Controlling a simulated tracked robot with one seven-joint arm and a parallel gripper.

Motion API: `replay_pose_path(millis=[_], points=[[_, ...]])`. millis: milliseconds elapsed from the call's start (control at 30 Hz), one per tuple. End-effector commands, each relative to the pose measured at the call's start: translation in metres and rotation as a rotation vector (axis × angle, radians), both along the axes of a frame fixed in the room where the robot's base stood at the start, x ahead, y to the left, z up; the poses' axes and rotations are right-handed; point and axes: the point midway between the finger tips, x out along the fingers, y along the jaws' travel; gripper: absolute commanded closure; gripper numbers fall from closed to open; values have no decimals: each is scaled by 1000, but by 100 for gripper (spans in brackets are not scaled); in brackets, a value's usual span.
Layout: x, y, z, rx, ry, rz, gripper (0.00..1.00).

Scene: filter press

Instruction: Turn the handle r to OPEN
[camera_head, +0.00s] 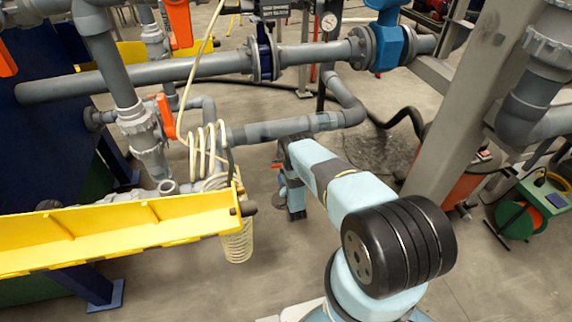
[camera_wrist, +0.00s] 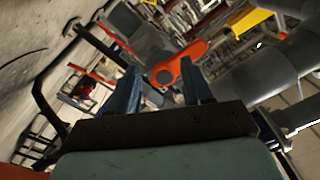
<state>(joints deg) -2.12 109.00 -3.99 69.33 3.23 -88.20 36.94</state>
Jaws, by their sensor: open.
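In the wrist view an orange-red valve handle (camera_wrist: 182,76) shows ahead of my gripper (camera_wrist: 160,78), partly between the two blue fingers and partly behind the right one. The fingers are apart, and I see nothing held. I cannot tell whether they touch the handle. In the head view orange handles show on the grey pipework: one at mid-left (camera_head: 165,116), one at the top (camera_head: 179,20) and one at the left edge (camera_head: 5,60). None is visibly marked as handle r. My gripper (camera_head: 295,214) is low beside the coiled hose, right of the mid-left handle.
A yellow beam (camera_head: 120,228) crosses the lower left. A cream coiled hose (camera_head: 238,243) hangs at its end. A grey horizontal pipe (camera_head: 285,128) runs behind my arm. A grey column (camera_head: 470,105) stands at the right. The floor below my gripper is clear.

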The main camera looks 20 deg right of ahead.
Motion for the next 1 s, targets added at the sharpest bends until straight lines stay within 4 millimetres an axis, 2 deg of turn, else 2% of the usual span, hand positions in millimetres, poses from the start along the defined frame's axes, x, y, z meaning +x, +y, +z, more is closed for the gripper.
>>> replay_pose_path(millis=[500, 900, 1000], points=[[0, 11, 18, 620, 1, -3, 50], [0, 17, 32, 1004, 2, -2, 50], [18, 17, 31, 995, -1, -2, 50]])
